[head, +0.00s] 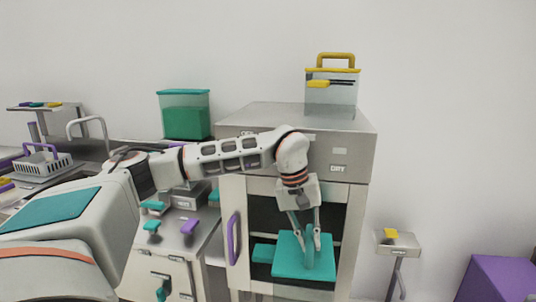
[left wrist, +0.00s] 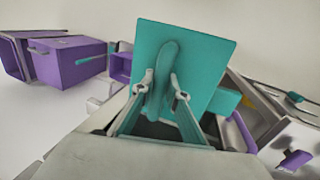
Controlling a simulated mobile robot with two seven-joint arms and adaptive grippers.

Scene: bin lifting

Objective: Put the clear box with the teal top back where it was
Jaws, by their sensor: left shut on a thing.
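A box's flat teal top (head: 290,262) with an upright teal handle is in front of the open cabinet in the head view. My left gripper (head: 309,240) reaches down from above and is shut on this handle. In the left wrist view the teal top (left wrist: 205,62) fills the middle, and the handle stands between the two fingers of my left gripper (left wrist: 163,88). My right gripper is not in view.
The grey cabinet (head: 348,160) marked DRY has an open lower compartment and a door with a purple handle (head: 234,238). A yellow-topped clear box (head: 345,97) stands on it. A teal-lidded green box (head: 185,122) stands left. A small pedestal (head: 398,247) and purple bin (head: 495,280) are right.

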